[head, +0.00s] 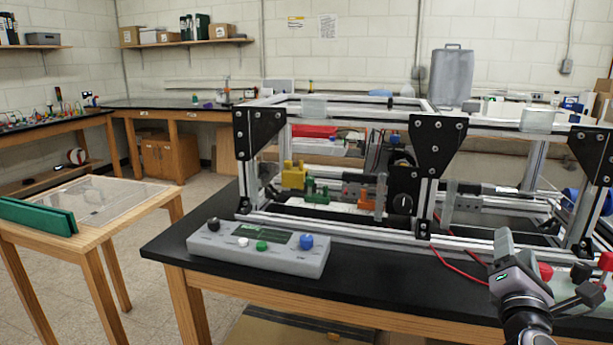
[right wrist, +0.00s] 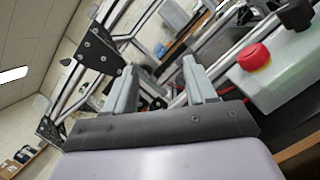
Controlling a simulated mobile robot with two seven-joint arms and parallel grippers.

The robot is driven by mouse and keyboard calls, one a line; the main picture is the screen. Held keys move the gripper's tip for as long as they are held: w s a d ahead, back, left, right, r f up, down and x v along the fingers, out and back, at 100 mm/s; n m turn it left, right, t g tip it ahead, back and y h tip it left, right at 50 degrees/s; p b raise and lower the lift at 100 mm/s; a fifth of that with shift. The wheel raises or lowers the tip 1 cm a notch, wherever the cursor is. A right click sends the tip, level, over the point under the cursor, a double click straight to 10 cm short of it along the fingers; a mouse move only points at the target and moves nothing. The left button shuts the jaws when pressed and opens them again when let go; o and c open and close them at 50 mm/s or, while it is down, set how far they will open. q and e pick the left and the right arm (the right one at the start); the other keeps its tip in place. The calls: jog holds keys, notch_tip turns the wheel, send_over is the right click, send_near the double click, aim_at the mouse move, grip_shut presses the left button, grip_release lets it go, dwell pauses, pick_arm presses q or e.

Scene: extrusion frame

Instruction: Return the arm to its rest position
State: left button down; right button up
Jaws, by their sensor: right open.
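My right arm comes in at the lower right of the head view, with its gripper (head: 503,243) raised in front of the aluminium extrusion frame (head: 340,225). In the right wrist view the two grey fingers of this gripper (right wrist: 160,70) stand apart with nothing between them. The frame's bars and black corner plates (right wrist: 95,50) show beyond the fingers. My left arm and gripper are not in view.
A grey control box (head: 258,255) with coloured knobs sits on the black bench (head: 165,245). A pale box with a red button (right wrist: 253,57) is close to the right finger in the wrist view. Red wires (head: 455,262) run near the gripper. A wooden side table (head: 150,205) stands left.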

jog(key=s+a+f+m+g+y, duration=0.1)
jog(key=s+f+m+g+y, duration=0.15)
jog(key=f, duration=0.65)
jog(key=s+f+m+g+y, duration=0.1)
jog(key=s+f+y, duration=0.15)
jog(key=f, duration=0.55)
jog(key=s+a+f+m+g+y, duration=0.25)
jog(key=s+f+m, duration=0.35)
jog(key=s+f, duration=0.4)
jog(key=s+a+f+m+g+y, duration=0.25)
jog(key=s+f+m, duration=0.45)
jog(key=s, duration=0.4)
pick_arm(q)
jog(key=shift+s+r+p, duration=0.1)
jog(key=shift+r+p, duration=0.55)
pick_arm(e)
jog(key=a+m, duration=0.4)
jog(key=a, duration=0.5)
jog(key=shift+a+r+y, duration=0.15)
jog(key=shift+a+y, duration=0.15)
jog(key=shift+a, duration=0.05)
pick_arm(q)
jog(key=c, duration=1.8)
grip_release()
pick_arm(e)
jog(key=shift+m, duration=0.25)
